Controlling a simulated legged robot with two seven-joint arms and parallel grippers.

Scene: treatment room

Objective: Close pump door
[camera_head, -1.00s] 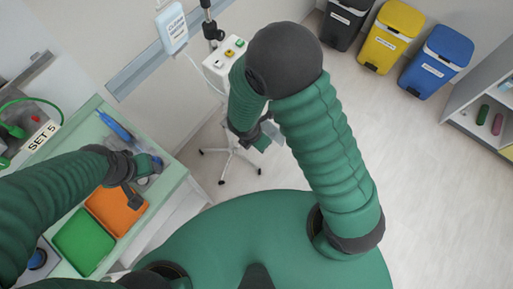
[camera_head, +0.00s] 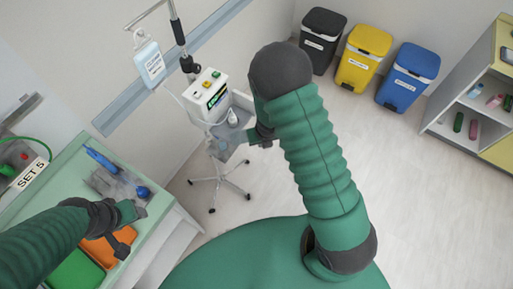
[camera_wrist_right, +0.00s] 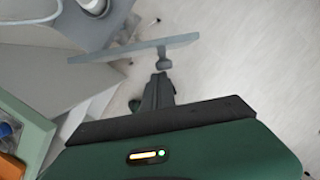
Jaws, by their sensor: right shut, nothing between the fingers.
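The white infusion pump (camera_head: 209,96) stands on a wheeled pole beside the wall, with a lit display and coloured buttons. Its grey door (camera_head: 232,142) stands open, swung out below the pump body. In the right wrist view the door (camera_wrist_right: 130,48) is a thin grey panel seen nearly edge-on. My right gripper (camera_head: 264,136) is just right of the door. In the right wrist view this gripper (camera_wrist_right: 161,78) is shut and empty, its tips close to the panel; contact is unclear. My left gripper (camera_head: 128,226) hangs above the green table; its jaws are unclear.
A fluid bag (camera_head: 151,64) hangs by the pump with a tube. The green table (camera_head: 160,205) at left holds an orange tray (camera_head: 103,250) and a green tray (camera_head: 78,272).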

